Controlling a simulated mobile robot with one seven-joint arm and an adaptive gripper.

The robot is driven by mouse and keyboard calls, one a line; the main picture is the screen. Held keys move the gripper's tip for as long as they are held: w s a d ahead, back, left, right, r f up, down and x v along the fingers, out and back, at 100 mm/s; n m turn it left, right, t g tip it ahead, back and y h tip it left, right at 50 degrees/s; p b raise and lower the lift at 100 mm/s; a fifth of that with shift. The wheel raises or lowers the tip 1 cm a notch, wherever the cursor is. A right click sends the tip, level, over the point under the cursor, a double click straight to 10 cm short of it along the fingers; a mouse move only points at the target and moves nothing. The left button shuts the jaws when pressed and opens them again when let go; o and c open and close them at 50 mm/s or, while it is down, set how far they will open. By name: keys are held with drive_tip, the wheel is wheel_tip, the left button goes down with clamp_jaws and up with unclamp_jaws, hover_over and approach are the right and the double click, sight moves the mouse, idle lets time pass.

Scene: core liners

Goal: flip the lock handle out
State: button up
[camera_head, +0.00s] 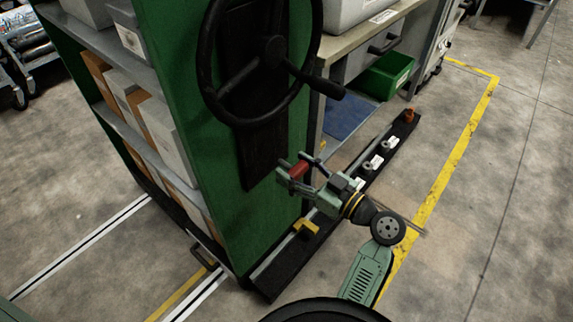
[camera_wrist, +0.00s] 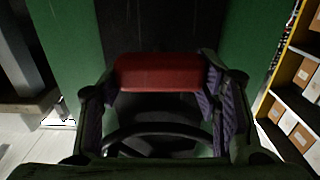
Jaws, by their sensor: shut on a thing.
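The red lock handle (camera_head: 298,171) is a short bar in front of the black panel on the end of the green shelf unit (camera_head: 222,180), below the handwheel. My gripper (camera_head: 296,168) reaches it from the lower right, with one finger on each side. In the wrist view the handle (camera_wrist: 158,72) lies level across the space between my purple-padded fingers, and my gripper (camera_wrist: 160,82) is shut on it. The handle's mount on the panel is hidden.
A large black handwheel (camera_head: 274,48) with a side knob stands just above my gripper. A dark floor rail (camera_head: 290,262) with a yellow bracket (camera_head: 306,227) runs beneath. A workbench with a green bin (camera_head: 386,75) stands behind. The floor to the right is clear.

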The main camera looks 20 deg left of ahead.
drive_tip(key=shift+s+d+f, duration=0.1)
drive_tip(key=shift+s+d, duration=0.05)
drive_tip(key=shift+d, duration=0.25)
drive_tip(key=o, duration=1.7)
drive_tip(key=shift+d, duration=0.1)
drive_tip(key=v, duration=1.2)
